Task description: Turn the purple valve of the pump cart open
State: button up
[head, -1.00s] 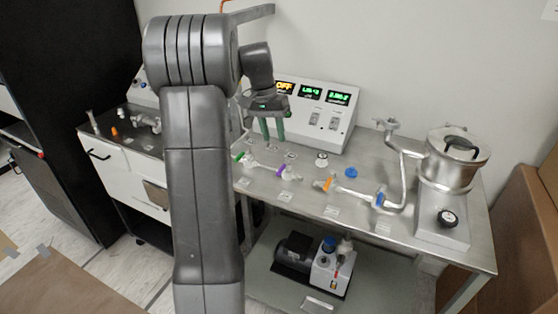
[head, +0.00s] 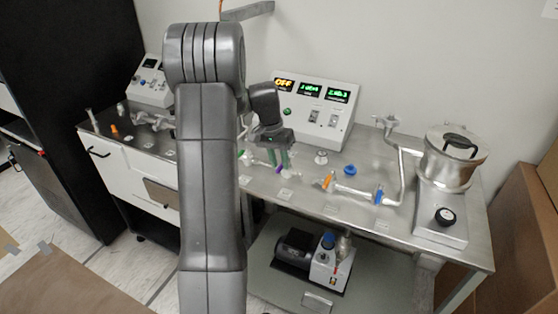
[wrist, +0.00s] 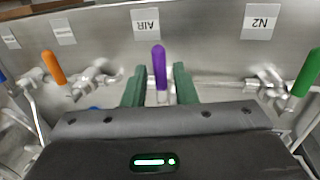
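The purple valve (wrist: 159,66) has a handle that stands out near the middle of the wrist view, below a label reading AIR. In the head view the purple valve (head: 279,169) shows only partly behind the gripper. My gripper (head: 278,160) is lowered at the pump cart (head: 330,205). In the wrist view the green fingers of my gripper (wrist: 160,78) are open, one on each side of the purple handle, with visible gaps. Whether the handle is deep between the fingers or just past their tips is hard to tell.
The orange valve (wrist: 54,67) and green valve (wrist: 307,72) flank the purple one. The blue valve (head: 379,194) and a metal vessel (head: 452,158) are farther right. A control box (head: 318,112) stands behind. A pump (head: 330,264) sits on the lower shelf.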

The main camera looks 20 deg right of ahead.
grip_shut()
jog(key=shift+s+d+n, duration=0.1)
jog(key=shift+n, duration=0.2)
jog(key=n, duration=0.1)
jog(key=s+d+n+b, duration=0.1)
jog(key=n, duration=0.1)
jog(key=shift+s+d+n+t+h, duration=0.1)
jog(key=shift+n+t+h, duration=0.2)
jog(key=d+n, duration=0.1)
jog(key=n, duration=0.1)
jog(key=d+n, duration=0.1)
jog(key=n, duration=0.1)
jog(key=shift+s+n+t, duration=0.3)
jog(key=shift+s+t, duration=0.1)
jog(key=n, duration=0.1)
jog(key=d+n, duration=0.1)
jog(key=n, duration=0.1)
jog(key=d+n+t+p, duration=0.1)
jog(key=n, duration=0.1)
jog(key=shift+d+r, duration=0.1)
jog(key=shift+d, duration=0.15)
jog(key=shift+w+d+n+t+p, duration=0.2)
jog(key=shift+d+n, duration=0.25)
jog(key=shift+n, duration=0.65)
jog(key=shift+w+d+n+t+p, duration=0.15)
jog(key=shift+w+d+n, duration=0.2)
jog(key=shift+n, duration=0.75)
